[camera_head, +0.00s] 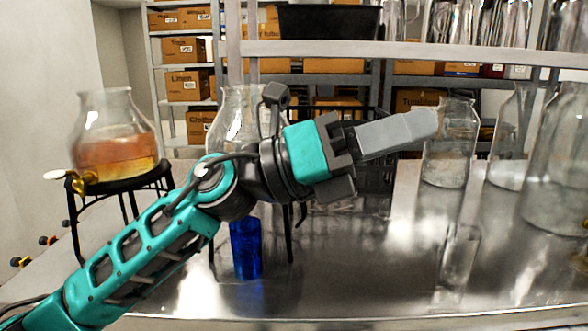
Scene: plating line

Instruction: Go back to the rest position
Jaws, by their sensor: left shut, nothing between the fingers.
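My left gripper (398,135) reaches in from the left on its teal and black arm. Its grey fingers are together with nothing between them, and they point right above the metal counter (350,290). The fingertips overlap the edge of a clear glass jar (455,150) in the picture; I cannot tell how far apart they are in depth. My right gripper is not in view.
A glass dispenser with amber liquid (115,150) and a tap stands on a black stand (150,180) at left. A blue glass (245,250) is behind my forearm. A clear glass (458,255) and several glass jars stand at right. Shelves with boxes (187,85) are behind.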

